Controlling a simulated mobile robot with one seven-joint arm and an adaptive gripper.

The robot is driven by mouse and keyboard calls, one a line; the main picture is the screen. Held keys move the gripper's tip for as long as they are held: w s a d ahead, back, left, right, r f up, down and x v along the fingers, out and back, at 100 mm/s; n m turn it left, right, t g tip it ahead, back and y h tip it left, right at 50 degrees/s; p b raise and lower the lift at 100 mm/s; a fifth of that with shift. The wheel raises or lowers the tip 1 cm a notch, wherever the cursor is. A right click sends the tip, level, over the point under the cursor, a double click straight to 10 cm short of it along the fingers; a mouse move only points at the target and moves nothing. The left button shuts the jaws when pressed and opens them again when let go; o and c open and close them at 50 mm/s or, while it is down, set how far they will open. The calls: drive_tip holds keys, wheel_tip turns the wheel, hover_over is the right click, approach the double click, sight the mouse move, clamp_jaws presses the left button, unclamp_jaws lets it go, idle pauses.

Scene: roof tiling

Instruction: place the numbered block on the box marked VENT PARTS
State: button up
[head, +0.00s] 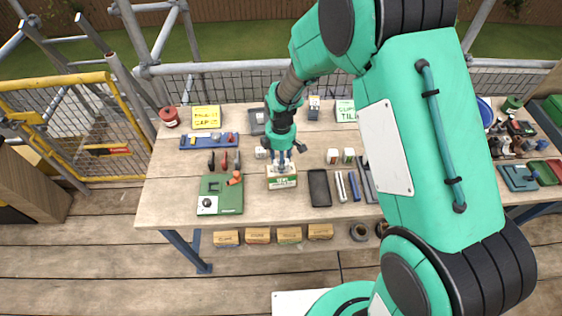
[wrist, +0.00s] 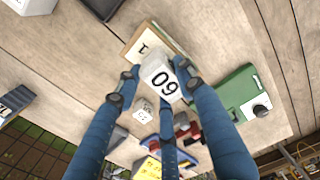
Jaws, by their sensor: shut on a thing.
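The white numbered block (wrist: 158,80) is between my gripper's fingers in the wrist view, its face reading 60 or 09 depending on which way up. My gripper (head: 282,166) is shut on it, pointing down over a small tan box with a green-and-white label (head: 282,183). In the wrist view this box (wrist: 135,48) lies right behind the block, with only one letter of its print showing. The label is too small to read fully in the head view. I cannot tell whether the block touches the box top; the fingers hide much of it.
A green case (head: 220,195) stands just left of the box and a dark flat tray (head: 320,188) just right. A smaller numbered block (wrist: 142,110) and a blue tool rack (head: 209,141) lie behind. Several boxes (head: 289,235) sit below the table's front edge.

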drive_tip(key=shift+f, duration=0.15)
drive_tip(key=o, duration=1.2)
drive_tip(key=shift+c, duration=0.2)
wheel_tip(320, 180, up, 12)
drive_tip(key=shift+p, duration=0.45)
drive_tip(key=shift+r, duration=0.2)
